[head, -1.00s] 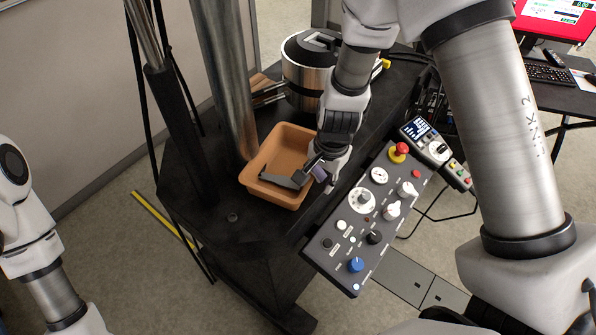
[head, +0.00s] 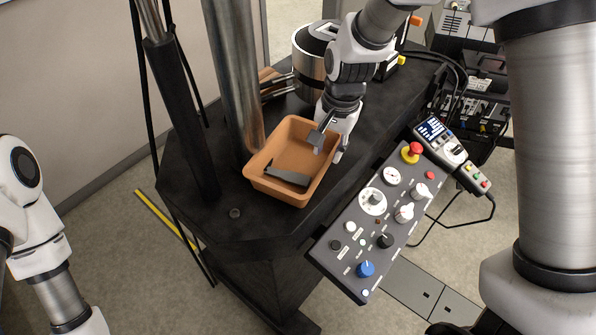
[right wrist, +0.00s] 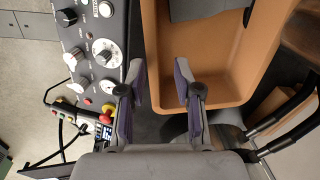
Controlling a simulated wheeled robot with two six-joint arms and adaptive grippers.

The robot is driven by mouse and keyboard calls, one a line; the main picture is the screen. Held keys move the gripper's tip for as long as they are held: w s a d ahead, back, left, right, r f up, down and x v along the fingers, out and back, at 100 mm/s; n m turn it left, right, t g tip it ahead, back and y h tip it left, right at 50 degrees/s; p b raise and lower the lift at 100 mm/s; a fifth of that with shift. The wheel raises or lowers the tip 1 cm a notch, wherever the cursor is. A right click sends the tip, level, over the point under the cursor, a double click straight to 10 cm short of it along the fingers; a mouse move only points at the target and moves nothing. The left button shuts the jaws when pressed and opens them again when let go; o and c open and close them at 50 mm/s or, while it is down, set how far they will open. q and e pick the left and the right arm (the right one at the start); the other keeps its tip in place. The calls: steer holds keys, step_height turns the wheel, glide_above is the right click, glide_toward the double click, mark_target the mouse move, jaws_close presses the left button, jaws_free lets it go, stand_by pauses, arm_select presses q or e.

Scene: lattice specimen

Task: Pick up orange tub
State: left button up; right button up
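The orange tub (head: 258,183) stands upright on the black machine table in the head view. A dark grey angular piece (head: 287,176) lies inside it. My right gripper (head: 329,145) is at the tub's right rim, its fingers apart. In the right wrist view the open right gripper (right wrist: 163,83) has one finger over the inside of the tub (right wrist: 222,88) and the other outside its wall. No grip on the wall shows. The grey piece (right wrist: 205,8) is at the top of that view. My left arm shows at the left edge of the head view, but its gripper is hidden.
A control panel (head: 376,222) with knobs and a red button stands close to the right of the tub. A steel column (head: 236,75) rises just left of the tub. A metal cylinder (head: 309,62) stands behind it.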

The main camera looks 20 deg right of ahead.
mark_target(324, 172)
steer(key=f, duration=0.4)
steer(key=a+f+p, duration=0.1)
steer(key=shift+s+f, duration=0.35)
steer(key=shift+f, duration=0.05)
steer(key=shift+w+d+f, duration=0.1)
steer(key=shift+w+f, duration=0.05)
jaws_close()
